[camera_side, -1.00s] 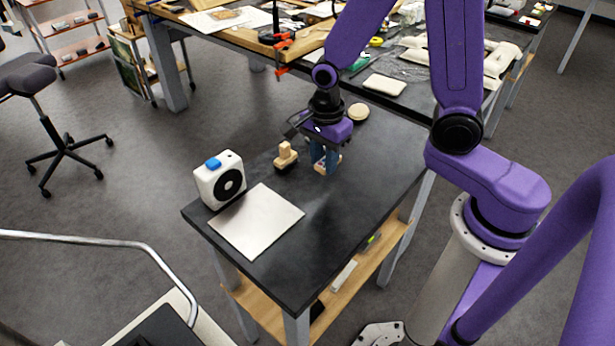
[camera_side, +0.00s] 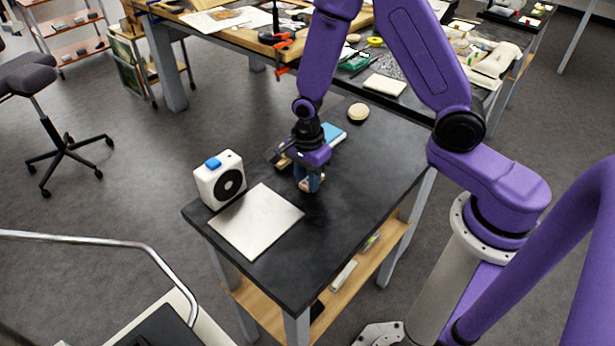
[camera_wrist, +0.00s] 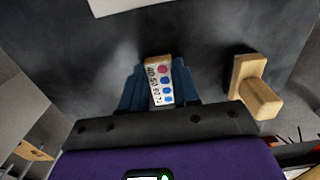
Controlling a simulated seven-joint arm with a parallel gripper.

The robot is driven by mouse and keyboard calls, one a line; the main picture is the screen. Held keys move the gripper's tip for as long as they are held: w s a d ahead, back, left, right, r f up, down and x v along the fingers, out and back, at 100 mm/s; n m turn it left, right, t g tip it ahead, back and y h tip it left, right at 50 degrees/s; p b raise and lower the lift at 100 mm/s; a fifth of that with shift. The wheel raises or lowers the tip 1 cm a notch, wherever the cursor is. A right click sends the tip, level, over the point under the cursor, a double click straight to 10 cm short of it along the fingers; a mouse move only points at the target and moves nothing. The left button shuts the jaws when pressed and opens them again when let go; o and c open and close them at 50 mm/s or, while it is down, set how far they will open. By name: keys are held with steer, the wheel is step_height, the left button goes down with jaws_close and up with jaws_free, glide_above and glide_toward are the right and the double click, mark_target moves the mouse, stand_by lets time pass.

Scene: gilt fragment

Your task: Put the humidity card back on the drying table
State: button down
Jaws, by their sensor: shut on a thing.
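The humidity card (camera_wrist: 160,85) is a small white strip with one pink spot and several blue spots and a wooden-looking end. My gripper (camera_wrist: 160,92) is shut on it, with one blue finger on each side. In the side view my gripper (camera_side: 308,186) points down over the middle of the black-topped table (camera_side: 345,215), which I take for the drying table. It is just right of the white sheet's far corner. The card is mostly hidden by the fingers there. I cannot tell whether it touches the tabletop.
A white sheet (camera_side: 257,220) lies near the front left, beside a white fan box (camera_side: 207,185). A wooden block with a knob (camera_wrist: 255,88) stands near the gripper. A round tan disc (camera_side: 358,112) and a blue item (camera_side: 334,134) are farther back. The right front tabletop is clear.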

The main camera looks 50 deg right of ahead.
mark_target(307, 183)
steer(key=shift+f, duration=0.15)
steer(key=c, duration=0.8)
jaws_free()
step_height(307, 183, up, 12)
steer(key=s+r+n, duration=0.2)
steer(key=s+n, duration=0.5)
steer(key=n, duration=0.3)
steer(key=s+d+r+n, duration=0.1)
steer(key=s+r+n, duration=0.1)
steer(key=s+n, duration=0.5)
steer(key=s+d+r+n, duration=0.1)
steer(key=s+r+n, duration=0.1)
steer(key=s+n, duration=0.6)
steer(key=shift+s+d+n, duration=0.1)
steer(key=shift+n, duration=2.7)
